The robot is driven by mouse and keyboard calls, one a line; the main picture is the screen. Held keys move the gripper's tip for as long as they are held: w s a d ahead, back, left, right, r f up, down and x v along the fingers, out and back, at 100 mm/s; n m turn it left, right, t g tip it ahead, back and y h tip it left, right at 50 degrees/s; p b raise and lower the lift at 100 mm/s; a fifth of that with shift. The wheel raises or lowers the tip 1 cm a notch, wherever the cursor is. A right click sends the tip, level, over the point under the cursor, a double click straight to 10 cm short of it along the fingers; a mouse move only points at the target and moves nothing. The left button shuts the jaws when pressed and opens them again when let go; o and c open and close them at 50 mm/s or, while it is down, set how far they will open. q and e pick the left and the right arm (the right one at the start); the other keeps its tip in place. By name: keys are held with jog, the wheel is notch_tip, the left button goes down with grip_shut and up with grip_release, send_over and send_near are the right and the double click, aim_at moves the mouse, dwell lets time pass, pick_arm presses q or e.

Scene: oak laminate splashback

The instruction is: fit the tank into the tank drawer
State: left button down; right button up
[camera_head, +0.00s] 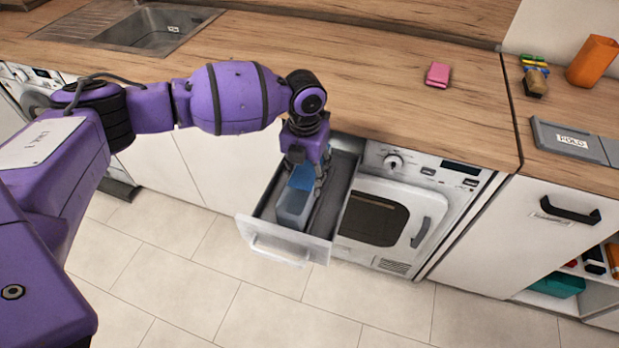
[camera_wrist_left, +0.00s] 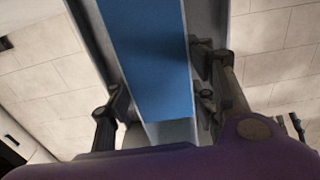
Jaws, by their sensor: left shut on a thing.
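The tank (camera_head: 294,207) is a blue-grey box with a brighter blue part near my gripper. It sits inside the open tank drawer (camera_head: 267,228), low between the drawer walls; I cannot tell whether it rests on the drawer floor. My left gripper (camera_head: 305,180) reaches down into the drawer and is shut on the tank. In the left wrist view the blue tank (camera_wrist_left: 150,60) runs between the two fingers (camera_wrist_left: 160,105), with grey drawer walls on both sides. My right gripper is not in view.
The drawer sticks out under the wooden counter (camera_head: 380,95), left of a white machine (camera_head: 385,220) with a round knob. A pink block (camera_head: 438,74) lies on the counter. A sink (camera_head: 155,28) is at the back left. The tiled floor (camera_head: 200,270) in front is clear.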

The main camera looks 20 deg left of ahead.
pick_arm(q)
jog(key=shift+f, duration=1.3)
jog(key=shift+f, duration=0.15)
jog(key=c, duration=0.8)
grip_release()
jog(key=shift+o, duration=0.2)
notch_tip(320, 180, up, 12)
jog(key=shift+r, duration=0.15)
